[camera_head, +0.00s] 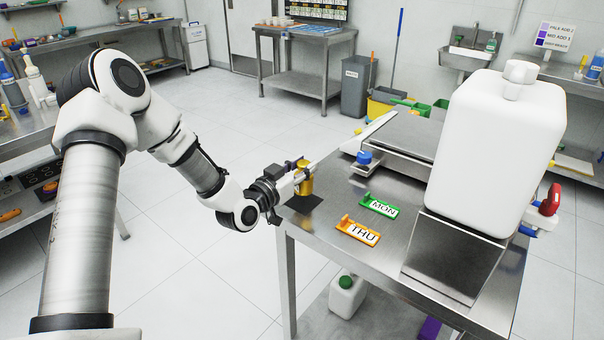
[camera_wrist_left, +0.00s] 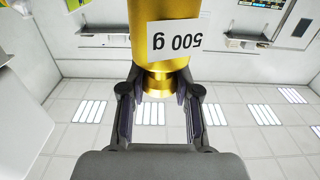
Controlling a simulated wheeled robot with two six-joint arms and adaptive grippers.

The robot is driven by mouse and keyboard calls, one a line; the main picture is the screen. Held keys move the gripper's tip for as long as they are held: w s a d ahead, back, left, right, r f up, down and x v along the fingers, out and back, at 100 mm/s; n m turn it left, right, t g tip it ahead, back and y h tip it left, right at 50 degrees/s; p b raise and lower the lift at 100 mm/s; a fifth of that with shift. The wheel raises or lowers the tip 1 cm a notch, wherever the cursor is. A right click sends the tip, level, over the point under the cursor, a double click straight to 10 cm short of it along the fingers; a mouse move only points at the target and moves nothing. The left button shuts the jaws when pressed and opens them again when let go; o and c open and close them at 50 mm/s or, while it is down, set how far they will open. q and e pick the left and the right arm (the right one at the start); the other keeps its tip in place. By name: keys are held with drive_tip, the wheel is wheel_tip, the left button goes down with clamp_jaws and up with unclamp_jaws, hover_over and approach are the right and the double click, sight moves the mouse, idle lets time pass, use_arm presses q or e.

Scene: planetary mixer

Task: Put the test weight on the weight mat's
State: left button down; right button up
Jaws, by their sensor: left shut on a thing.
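The test weight is a gold cylinder (camera_head: 305,187) with a "500 g" label, which reads upside down in the left wrist view (camera_wrist_left: 160,15). My left gripper (camera_head: 301,172) is shut on its narrow neck, with one finger on each side in the left wrist view (camera_wrist_left: 160,105). The weight mat (camera_head: 304,204) is a dark square at the near left corner of the steel table. The weight is upright at the mat, partly covering it in the head view. I cannot tell whether its base touches the mat. My right gripper is not in view.
A green "MON" tag (camera_head: 380,207) and an orange "THU" tag (camera_head: 358,231) lie right of the mat. A blue-topped item (camera_head: 364,158) stands behind them. A large white container (camera_head: 497,150) fills the table's right side. The table's left edge is close to the mat.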

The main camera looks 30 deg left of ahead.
use_arm(q)
drive_tip(key=shift+w+a+f, duration=0.25)
wheel_tip(320, 180, down, 3)
drive_tip(key=shift+s+r, duration=0.1)
drive_tip(key=shift+r, duration=0.1)
drive_tip(key=shift+f, duration=0.25)
drive_tip(key=shift+f, duration=0.15)
drive_tip(key=c, duration=0.8)
unclamp_jaws()
drive_tip(key=shift+d, duration=0.1)
drive_tip(key=shift+c, duration=0.2)
